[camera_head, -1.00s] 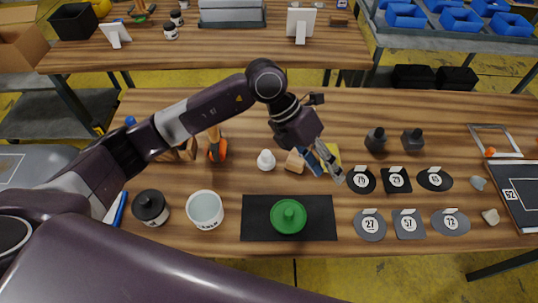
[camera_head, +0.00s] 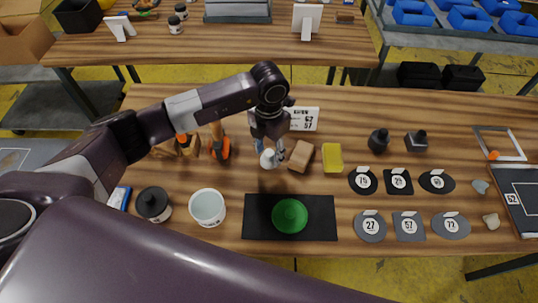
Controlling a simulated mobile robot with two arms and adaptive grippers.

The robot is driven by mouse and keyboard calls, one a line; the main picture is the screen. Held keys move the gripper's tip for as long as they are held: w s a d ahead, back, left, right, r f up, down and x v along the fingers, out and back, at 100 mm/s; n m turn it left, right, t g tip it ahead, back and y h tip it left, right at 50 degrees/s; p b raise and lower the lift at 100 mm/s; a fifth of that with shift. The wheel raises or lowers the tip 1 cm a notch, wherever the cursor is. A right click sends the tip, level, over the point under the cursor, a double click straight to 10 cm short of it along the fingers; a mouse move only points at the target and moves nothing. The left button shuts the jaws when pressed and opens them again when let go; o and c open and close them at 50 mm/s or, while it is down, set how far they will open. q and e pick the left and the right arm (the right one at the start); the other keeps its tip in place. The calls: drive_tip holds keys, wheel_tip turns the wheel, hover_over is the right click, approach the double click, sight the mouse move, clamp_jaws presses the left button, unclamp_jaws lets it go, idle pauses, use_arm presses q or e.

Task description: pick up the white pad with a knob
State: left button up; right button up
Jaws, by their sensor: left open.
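The white pad with a knob (camera_head: 268,160) is a small white piece on the wooden table, left of the middle. My left gripper (camera_head: 270,152) is right above it, pointing down, its fingers open on both sides of the knob. The fingers partly hide the pad; I cannot tell whether they touch it. My right gripper is not in view.
A wooden block (camera_head: 301,157) stands close on the right, with a yellow sponge (camera_head: 333,158) beyond it. A green round piece (camera_head: 290,216) lies on a black mat (camera_head: 256,228) in front. A white cup (camera_head: 207,206) stands at the front left.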

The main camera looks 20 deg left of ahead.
sight(269, 152)
use_arm(q)
drive_tip(key=shift+f, duration=0.2)
clamp_jaws()
idle(0.3)
drive_tip(key=shift+r, duration=0.1)
drive_tip(key=shift+r, duration=0.5)
wheel_tip(269, 152, up, 19)
drive_tip(key=b, duration=0.4)
